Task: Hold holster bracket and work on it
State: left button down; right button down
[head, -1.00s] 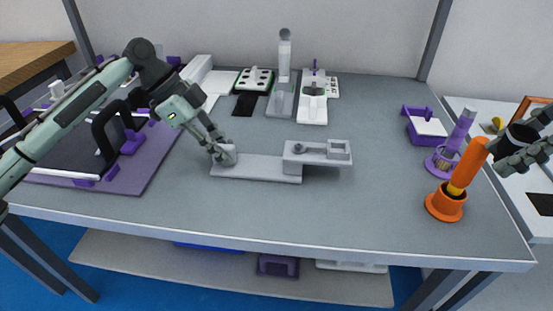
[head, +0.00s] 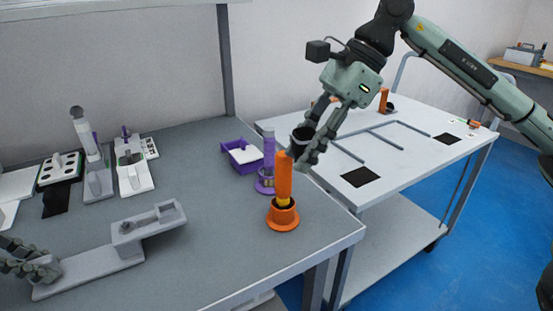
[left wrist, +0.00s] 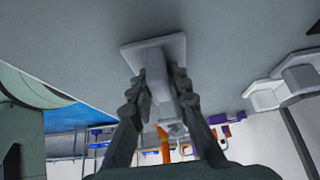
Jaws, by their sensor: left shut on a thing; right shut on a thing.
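The grey holster bracket (head: 105,258) lies on the grey table at the lower left of the head view: a long flat plate with a raised, hollowed block at its right end. My left gripper (head: 40,272) is shut on a knob-like part at its left end. In the left wrist view my left gripper (left wrist: 160,95) has its fingers on both sides of the grey bracket (left wrist: 140,52).
The orange tool (head: 284,180) stands in an orange holder (head: 283,215). Behind it are a purple tool (head: 269,150) and purple tray (head: 228,148). White and grey fixtures (head: 130,165) stand at the back left. A white table (head: 400,165) lies to the right.

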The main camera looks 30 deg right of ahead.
jog(key=w+r+m, duration=0.1)
jog(key=w+r, duration=0.2)
jog(key=n+g, duration=0.2)
jog(key=n, duration=0.2)
send_over(157, 211)
jog(key=d, duration=0.2)
notch_tip(157, 211, down, 6)
jog(key=shift+a, duration=0.1)
jog(key=shift+f, duration=0.1)
jog(key=shift+f, duration=2.8)
